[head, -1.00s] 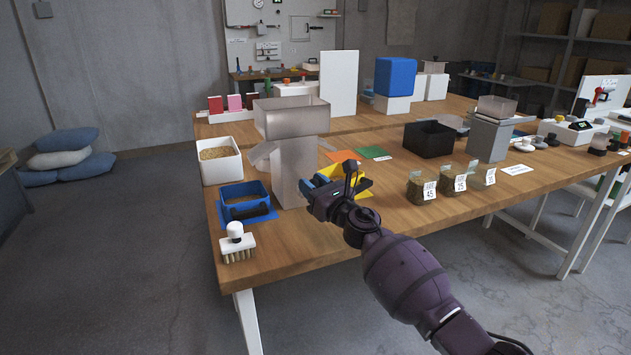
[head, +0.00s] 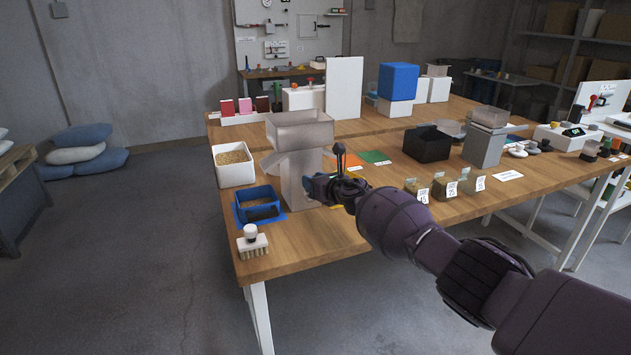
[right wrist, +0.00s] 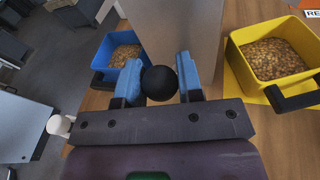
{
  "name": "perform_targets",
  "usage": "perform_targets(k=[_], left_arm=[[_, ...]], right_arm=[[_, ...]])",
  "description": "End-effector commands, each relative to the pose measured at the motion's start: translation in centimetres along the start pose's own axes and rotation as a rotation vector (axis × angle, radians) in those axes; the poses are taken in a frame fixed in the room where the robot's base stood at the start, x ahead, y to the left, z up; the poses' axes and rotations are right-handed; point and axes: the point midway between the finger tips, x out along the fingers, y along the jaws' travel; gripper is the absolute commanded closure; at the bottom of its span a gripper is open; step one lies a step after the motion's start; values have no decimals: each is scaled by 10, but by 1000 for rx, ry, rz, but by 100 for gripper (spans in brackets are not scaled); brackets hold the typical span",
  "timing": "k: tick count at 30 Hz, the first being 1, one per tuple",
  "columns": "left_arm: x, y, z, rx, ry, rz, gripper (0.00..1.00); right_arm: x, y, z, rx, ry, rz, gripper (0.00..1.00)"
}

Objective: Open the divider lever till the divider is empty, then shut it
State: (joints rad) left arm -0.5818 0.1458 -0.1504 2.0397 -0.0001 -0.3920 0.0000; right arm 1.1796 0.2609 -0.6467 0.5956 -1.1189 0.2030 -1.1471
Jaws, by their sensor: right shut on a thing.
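The divider (head: 297,170) is a grey, see-through-topped hopper on a square column, standing upright near the table's left end. Its lever ends in a round black knob (right wrist: 159,84). My right gripper (head: 314,186) is at the column's front right side, its blue fingers shut on the knob in the right wrist view (right wrist: 160,82). A blue tray (head: 240,212) left of the column and a yellow tray (right wrist: 240,80) right of it both hold brown grains in the wrist view. In the head view my arm hides the yellow tray and the lever. I cannot tell whether the hopper holds grains. My left gripper is out of view.
A white bin (head: 234,174) of grains stands behind the blue tray. A white brush (head: 252,243) lies at the front left corner. Several labelled grain containers (head: 443,188) and a black bin (head: 427,145) stand right of my gripper. The table front before the divider is clear.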

Motion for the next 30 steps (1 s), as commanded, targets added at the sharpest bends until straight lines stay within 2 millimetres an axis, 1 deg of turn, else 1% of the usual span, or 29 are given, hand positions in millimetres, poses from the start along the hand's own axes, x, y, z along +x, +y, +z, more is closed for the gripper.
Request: perform_targets(k=[6, 18, 19, 21, 24, 30], left_arm=[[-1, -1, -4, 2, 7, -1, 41], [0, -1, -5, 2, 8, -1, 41], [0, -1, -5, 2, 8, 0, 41], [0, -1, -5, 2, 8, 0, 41], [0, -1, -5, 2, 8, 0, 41], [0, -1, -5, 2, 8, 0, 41]], right_arm=[[1, -1, 1, 6, 18, -2, 100], [1, -1, 0, 6, 21, -1, 100], [1, -1, 0, 6, 20, -1, 65], [1, -1, 0, 6, 20, -1, 54], [1, -1, 0, 6, 20, -1, 41], [1, 0, 0, 6, 20, -1, 41]])
